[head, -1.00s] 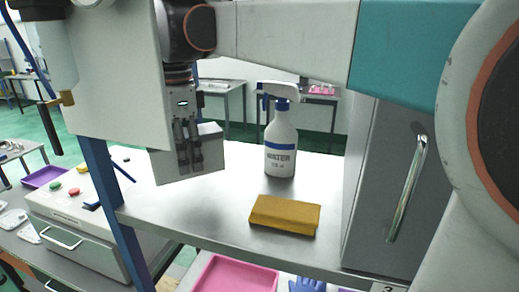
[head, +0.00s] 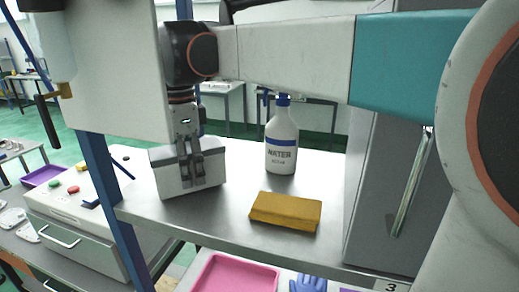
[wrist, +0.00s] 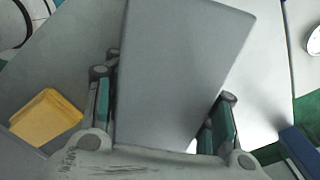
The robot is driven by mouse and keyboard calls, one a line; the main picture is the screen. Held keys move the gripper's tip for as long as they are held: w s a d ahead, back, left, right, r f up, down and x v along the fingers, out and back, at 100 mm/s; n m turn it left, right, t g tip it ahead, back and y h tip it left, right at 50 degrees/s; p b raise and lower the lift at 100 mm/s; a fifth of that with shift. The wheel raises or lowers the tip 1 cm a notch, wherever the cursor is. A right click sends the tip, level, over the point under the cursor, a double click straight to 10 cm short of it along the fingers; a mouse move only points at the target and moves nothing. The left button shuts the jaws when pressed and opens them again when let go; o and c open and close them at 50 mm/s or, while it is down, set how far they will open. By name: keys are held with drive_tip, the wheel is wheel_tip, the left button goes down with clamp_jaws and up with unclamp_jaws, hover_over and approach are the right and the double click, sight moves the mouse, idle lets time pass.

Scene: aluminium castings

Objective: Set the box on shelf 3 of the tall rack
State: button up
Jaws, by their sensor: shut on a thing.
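The box (head: 162,182) is pale grey and hangs upright in my gripper (head: 193,178), which is shut on it. In the head view it is over the left part of the metal shelf (head: 225,215), close to its surface; I cannot tell whether it touches. The shelf bears a label with a 3 at its front right. In the wrist view the box (wrist: 180,75) fills the middle between both fingers (wrist: 160,125), and hides the shelf beneath it.
A yellow block (head: 285,212) lies on the shelf to the right of the box. A white spray bottle marked WATER (head: 282,142) stands behind it. A grey cabinet (head: 385,190) closes the right side. A blue rack post (head: 103,185) stands at the left.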

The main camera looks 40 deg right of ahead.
drive_tip(key=o, duration=1.3)
drive_tip(key=shift+s, duration=0.1)
drive_tip(key=shift+r+p, duration=1.05)
drive_tip(key=shift+r, duration=3.35)
